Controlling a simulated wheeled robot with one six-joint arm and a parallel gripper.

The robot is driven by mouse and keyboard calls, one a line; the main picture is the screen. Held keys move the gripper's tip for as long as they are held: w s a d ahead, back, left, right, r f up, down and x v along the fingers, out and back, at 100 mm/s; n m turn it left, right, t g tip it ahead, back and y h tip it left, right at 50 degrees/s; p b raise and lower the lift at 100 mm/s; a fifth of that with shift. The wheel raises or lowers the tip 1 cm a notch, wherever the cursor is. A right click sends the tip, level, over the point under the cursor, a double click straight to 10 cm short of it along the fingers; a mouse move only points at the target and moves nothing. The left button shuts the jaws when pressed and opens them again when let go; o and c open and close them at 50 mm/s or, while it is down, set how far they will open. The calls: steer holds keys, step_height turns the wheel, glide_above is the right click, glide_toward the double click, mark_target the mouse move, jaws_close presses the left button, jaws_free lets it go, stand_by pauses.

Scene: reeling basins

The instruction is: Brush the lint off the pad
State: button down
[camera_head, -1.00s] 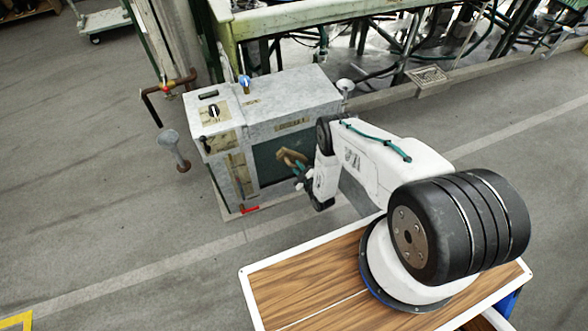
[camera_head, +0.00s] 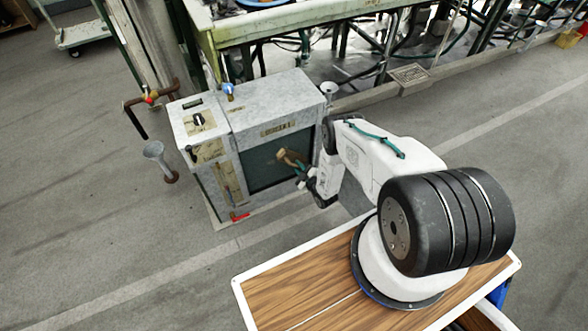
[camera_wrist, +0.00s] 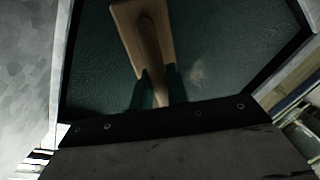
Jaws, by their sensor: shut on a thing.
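The pad is the dark green panel (camera_head: 262,170) in the front of a grey metal cabinet; it fills much of the wrist view (camera_wrist: 240,45). A pale, fuzzy patch of lint (camera_wrist: 200,72) shows on it, right of the brush. My gripper (camera_head: 298,168) is shut on the handle of a wooden brush (camera_head: 284,155), and the green fingers show in the wrist view (camera_wrist: 158,86). The brush (camera_wrist: 143,25) lies over the pad, its wide end away from the fingers. I cannot tell whether it touches the pad. Its bristles are hidden.
The grey cabinet (camera_head: 275,101) has knobs and a red piece (camera_head: 239,217) low at its front corner. A funnel-topped post (camera_head: 158,158) and a pipe (camera_head: 135,118) stand at its left. A frame with tubes is behind. The floor at left is open.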

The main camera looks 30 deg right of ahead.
steer(key=shift+w+d+r, duration=0.15)
steer(key=shift+w+r, duration=0.1)
steer(key=shift+r, duration=0.35)
steer(key=shift+s+r, duration=0.1)
steer(key=shift+r, duration=0.7)
steer(key=shift+s+a+f, duration=0.1)
steer(key=shift+s+a, duration=0.1)
steer(key=shift+a, duration=1.55)
steer(key=a, duration=0.6)
steer(key=shift+w+a, duration=0.2)
steer(key=shift+s+d+r, duration=0.1)
steer(key=shift+d+r, duration=0.3)
steer(key=shift+d, duration=0.75)
steer(key=shift+d+r, duration=0.4)
steer(key=shift+d, duration=0.7)
steer(key=shift+s+d+r, duration=0.1)
steer(key=shift+d+r, duration=0.3)
steer(key=shift+d, duration=0.75)
steer(key=shift+w+d, duration=0.2)
steer(key=shift+d, duration=1.3)
